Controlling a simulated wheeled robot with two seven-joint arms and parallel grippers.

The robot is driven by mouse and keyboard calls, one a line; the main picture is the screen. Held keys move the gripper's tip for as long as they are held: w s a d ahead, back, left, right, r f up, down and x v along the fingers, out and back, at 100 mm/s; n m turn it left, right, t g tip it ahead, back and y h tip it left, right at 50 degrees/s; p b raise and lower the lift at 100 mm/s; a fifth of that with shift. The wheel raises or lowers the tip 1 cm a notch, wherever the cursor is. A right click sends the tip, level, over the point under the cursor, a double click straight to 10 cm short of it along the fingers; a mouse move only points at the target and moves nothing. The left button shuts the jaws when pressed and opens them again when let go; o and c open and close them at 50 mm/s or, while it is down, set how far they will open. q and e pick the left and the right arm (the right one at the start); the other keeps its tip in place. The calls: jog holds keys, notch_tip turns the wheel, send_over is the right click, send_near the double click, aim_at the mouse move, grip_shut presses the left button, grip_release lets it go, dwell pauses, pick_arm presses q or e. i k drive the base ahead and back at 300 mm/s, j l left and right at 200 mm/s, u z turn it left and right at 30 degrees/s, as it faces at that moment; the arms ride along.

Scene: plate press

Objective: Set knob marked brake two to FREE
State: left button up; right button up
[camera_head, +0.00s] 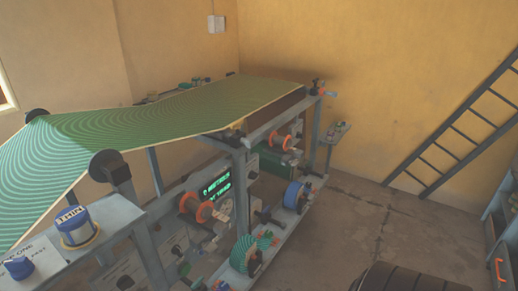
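A large blue-and-white knob (76,226) with a yellow ring at its base stands on the grey ledge at the lower left. Its top label seems to read "THIN". A smaller blue knob (18,267) sits at the lower left edge, beside a pale plate with lettering that is partly cut off; I can make out "ONE". I cannot read "brake two" or "FREE" on anything in view, so I cannot tell which knob is brake two or its setting. Neither of my grippers shows.
A green patterned web (150,118) runs over the grey press frame (241,190). Orange rollers, a lit green display (216,186) and a teal striped roll (246,254) are below. A ladder (455,130) leans at right. A dark ribbed object (410,279) is at the bottom. The floor between is clear.

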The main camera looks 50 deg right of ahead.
aim_at(251, 176)
jog(key=z, duration=1.5)
jog(key=i+l+u, duration=0.1)
jog(key=l, duration=0.2)
jog(key=l+u, duration=0.15)
jog(key=i+l, duration=0.05)
jog(key=l, duration=0.05)
